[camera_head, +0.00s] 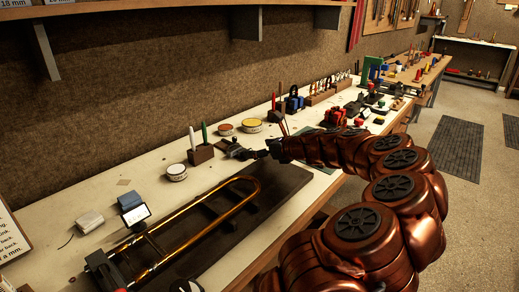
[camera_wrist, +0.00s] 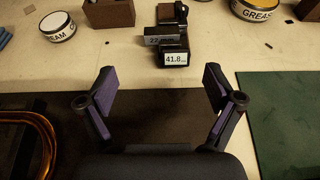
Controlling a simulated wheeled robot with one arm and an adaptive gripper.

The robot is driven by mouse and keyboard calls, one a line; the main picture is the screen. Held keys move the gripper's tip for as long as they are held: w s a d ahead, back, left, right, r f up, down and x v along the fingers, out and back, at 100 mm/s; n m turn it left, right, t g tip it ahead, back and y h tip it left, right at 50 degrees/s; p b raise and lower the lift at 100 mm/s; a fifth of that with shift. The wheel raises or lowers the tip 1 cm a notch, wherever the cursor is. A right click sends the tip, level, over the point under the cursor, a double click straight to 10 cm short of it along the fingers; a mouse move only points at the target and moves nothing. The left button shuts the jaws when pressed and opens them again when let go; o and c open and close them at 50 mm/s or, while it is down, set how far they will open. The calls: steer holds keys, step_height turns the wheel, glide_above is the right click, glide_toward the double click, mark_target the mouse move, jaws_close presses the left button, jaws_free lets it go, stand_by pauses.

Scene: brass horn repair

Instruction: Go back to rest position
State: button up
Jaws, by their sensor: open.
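My gripper (camera_wrist: 158,90) is open and empty in the wrist view, its two purple-padded fingers spread wide over the dark mat (camera_wrist: 160,115). A small black device with a display reading 41.8 (camera_wrist: 173,50) stands on the bench beyond the fingertips, apart from them. In the head view my gripper (camera_head: 262,153) is small and reaches over the bench near the same device, at the end of my copper-coloured arm. Its fingers are hard to make out there. A brass slide (camera_head: 215,208) lies on the dark mat at the left; part of it shows in the wrist view (camera_wrist: 25,130).
A cream tin (camera_wrist: 58,26) and a grease tin (camera_wrist: 257,8) stand on the pale bench. A wooden block with pens (camera_head: 201,153) is nearby. A shelf (camera_head: 150,18) overhangs the bench. A green mat (camera_wrist: 285,105) lies right. Open floor (camera_head: 445,220) is at the right.

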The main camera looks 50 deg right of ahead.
stand_by(0.4)
